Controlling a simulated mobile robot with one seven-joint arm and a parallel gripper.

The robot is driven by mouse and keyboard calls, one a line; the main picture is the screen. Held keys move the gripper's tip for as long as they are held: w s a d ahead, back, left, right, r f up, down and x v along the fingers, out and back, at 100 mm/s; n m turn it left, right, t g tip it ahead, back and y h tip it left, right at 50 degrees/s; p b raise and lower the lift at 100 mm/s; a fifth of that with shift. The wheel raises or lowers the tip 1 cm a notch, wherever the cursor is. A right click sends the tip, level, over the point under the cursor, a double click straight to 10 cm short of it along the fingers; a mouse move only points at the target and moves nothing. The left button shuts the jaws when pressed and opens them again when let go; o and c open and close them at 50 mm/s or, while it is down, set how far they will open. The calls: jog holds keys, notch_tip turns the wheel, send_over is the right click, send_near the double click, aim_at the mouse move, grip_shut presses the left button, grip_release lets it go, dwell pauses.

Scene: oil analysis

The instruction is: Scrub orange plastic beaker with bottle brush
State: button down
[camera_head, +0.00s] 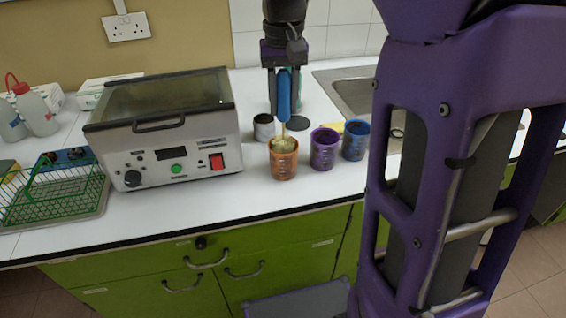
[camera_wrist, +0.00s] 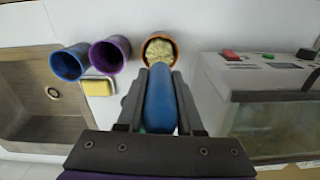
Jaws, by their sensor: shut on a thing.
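The bottle brush has a blue handle (camera_head: 284,95) and a pale bristle head (camera_head: 284,145), which sits in the mouth of the beaker. My gripper (camera_head: 284,88) is shut on the blue handle and holds the brush upright above the beaker. In the wrist view the blue handle (camera_wrist: 160,98) lies between my fingers, and the bristles (camera_wrist: 160,48) fill much of the orange beaker's (camera_wrist: 146,60) opening. The lower bristles are hidden inside the beaker.
A purple beaker (camera_head: 323,150) and a blue beaker (camera_head: 354,142) stand to the right, with a yellow sponge (camera_wrist: 98,87) near them. A metal can (camera_head: 263,127) is behind. The boxy instrument (camera_head: 165,130) is left, the sink (camera_head: 350,90) right. Counter front is clear.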

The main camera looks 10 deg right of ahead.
aim_at(284, 87)
jog(key=shift+f, duration=0.15)
notch_tip(284, 87, up, 4)
jog(key=p, duration=0.3)
jog(key=shift+f+p, duration=0.25)
jog(key=shift+p, duration=0.1)
jog(key=shift+f, duration=0.2)
jog(key=shift+f+b, duration=1)
jog(key=shift+f, duration=0.6)
jog(key=shift+r, duration=0.15)
